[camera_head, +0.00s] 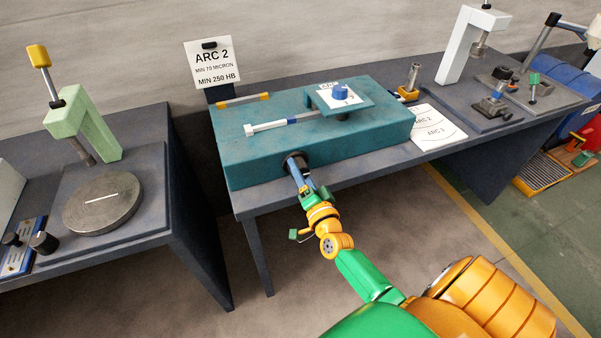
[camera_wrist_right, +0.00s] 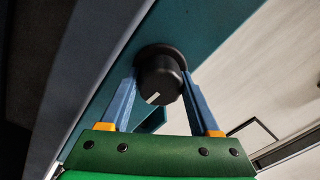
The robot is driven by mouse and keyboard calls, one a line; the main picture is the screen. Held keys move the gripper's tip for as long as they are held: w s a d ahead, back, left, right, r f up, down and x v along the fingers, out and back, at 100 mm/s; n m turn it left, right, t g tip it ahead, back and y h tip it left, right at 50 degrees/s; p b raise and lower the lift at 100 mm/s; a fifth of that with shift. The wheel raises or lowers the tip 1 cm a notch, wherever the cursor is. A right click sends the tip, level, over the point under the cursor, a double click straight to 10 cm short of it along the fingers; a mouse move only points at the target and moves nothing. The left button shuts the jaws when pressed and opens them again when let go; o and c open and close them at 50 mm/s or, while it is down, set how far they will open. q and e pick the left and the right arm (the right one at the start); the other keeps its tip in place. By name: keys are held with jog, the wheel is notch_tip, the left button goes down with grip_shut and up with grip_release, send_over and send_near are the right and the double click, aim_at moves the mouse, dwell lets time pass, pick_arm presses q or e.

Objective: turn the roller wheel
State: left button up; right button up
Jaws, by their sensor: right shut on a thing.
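The roller wheel is a dark round knob (camera_wrist_right: 160,80) with a white mark on its face, on the front side of the teal section bender (camera_head: 240,152). In the head view the wheel (camera_head: 296,158) shows partly behind my gripper. My right gripper (camera_head: 292,168) reaches it from the front. In the right wrist view its two blue-grey fingers (camera_wrist_right: 162,92) lie on either side of the knob, shut on it. The white mark points to the lower left of the knob face. My left gripper is not in view.
The bender stands on a dark table (camera_head: 345,170). Behind it is an "ARC 2" sign (camera_head: 213,65), and to its right lie paper cards (camera_head: 436,125). Another table with a round disc (camera_head: 102,203) and a green press (camera_head: 85,120) is at left. Floor in front is clear.

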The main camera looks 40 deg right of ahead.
jog(key=shift+m, duration=1.6)
jog(key=o, duration=1.4)
jog(key=shift+c, duration=0.2)
jog(key=v, duration=0.7)
jog(key=shift+b, duration=0.35)
